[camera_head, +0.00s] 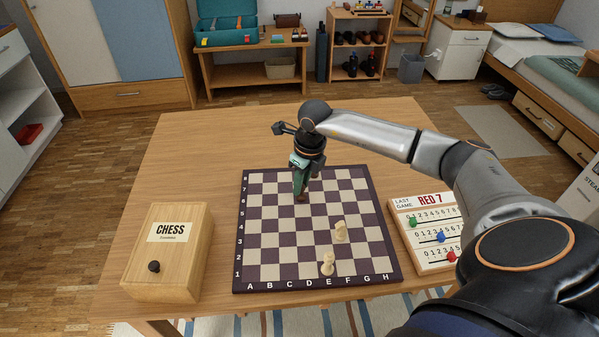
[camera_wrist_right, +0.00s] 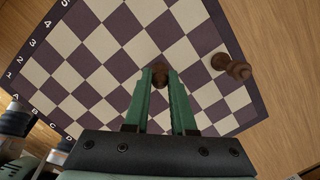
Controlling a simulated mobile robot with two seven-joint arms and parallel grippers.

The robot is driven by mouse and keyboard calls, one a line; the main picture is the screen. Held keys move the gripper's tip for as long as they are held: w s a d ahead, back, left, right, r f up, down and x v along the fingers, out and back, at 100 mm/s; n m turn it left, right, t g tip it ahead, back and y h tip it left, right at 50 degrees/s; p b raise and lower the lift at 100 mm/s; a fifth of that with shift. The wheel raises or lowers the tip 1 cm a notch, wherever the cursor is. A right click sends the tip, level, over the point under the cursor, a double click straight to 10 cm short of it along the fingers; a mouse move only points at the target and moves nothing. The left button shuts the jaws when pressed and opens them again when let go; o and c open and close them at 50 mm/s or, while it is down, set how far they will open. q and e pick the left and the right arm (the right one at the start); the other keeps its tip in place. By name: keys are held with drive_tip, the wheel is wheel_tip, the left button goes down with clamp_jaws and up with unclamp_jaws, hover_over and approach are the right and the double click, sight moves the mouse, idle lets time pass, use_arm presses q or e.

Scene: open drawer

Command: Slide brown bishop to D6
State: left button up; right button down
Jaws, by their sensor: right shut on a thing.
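The brown bishop (camera_wrist_right: 160,75) is between the green fingers of my right gripper (camera_wrist_right: 161,84), which is shut on it. In the head view my right gripper (camera_head: 301,192) points down at the far left-middle of the chessboard (camera_head: 391,272). The held piece (camera_head: 301,197) shows only partly there, around column D and row 6. I cannot tell whether its base touches the board. My left gripper is not in view.
Another brown piece (camera_wrist_right: 232,66) stands right of the fingers in the wrist view. Two cream pieces, one farther (camera_head: 340,231) and one nearer (camera_head: 327,264), stand on the board. A chess box (camera_head: 160,281) is left; a score board (camera_head: 432,259) is right.

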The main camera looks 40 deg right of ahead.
drive_tip(key=c, duration=0.7)
unclamp_jaws()
drive_tip(key=shift+o, duration=0.2)
wheel_tip(320, 180, up, 12)
drive_tip(key=s, duration=0.2)
drive_tip(key=shift+d+r, duration=0.2)
